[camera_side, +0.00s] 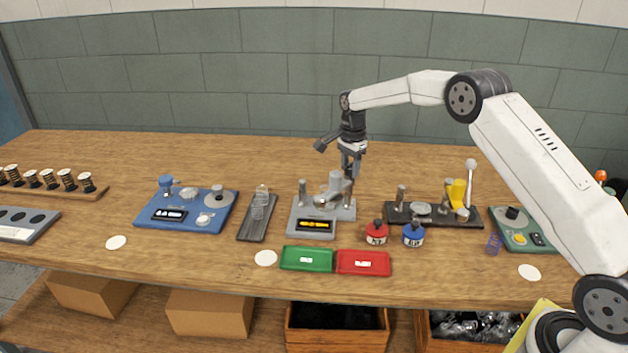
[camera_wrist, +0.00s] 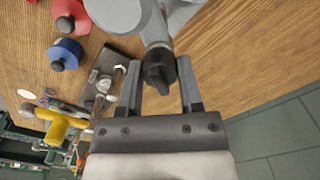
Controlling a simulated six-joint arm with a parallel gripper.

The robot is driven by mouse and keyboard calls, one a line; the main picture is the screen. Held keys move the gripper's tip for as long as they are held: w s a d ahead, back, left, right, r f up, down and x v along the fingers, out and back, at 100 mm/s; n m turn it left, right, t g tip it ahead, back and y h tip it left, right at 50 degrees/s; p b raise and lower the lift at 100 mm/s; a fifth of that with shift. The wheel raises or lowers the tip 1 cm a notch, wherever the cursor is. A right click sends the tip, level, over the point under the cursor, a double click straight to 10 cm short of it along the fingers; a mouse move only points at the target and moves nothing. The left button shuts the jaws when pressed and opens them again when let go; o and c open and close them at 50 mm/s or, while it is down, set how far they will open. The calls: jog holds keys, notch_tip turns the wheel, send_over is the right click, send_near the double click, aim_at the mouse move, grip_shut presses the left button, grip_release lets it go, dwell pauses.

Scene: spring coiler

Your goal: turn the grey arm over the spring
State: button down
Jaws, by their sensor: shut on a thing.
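The grey tester (camera_side: 310,226) with a lit yellow display stands mid-bench in the side view. A light grey post and arm (camera_side: 335,182) rise from it. In the wrist view the grey arm (camera_wrist: 154,25) comes down from the top edge and ends in a dark knob (camera_wrist: 160,70). My gripper (camera_side: 350,178) is at the right side of the tester, pointing down. In the wrist view my gripper (camera_wrist: 161,75) has the knob between its fingers and is shut on it. I cannot make out a spring under the arm.
A dark fixture with a yellow part (camera_side: 457,194) stands right of the tester. Red (camera_side: 376,233) and blue (camera_side: 413,236) pots stand close in front. Green (camera_side: 307,259) and red (camera_side: 363,263) trays lie at the front. A spring (camera_side: 492,244) stands farther right.

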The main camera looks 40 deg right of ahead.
jog(key=m, duration=0.5)
jog(key=shift+m, duration=0.3)
jog(key=m, duration=0.5)
jog(key=shift+d+m, duration=0.1)
jog(key=shift+m, duration=0.2)
jog(key=shift+c, duration=1.3)
grip_release()
jog(key=shift+r, duration=4)
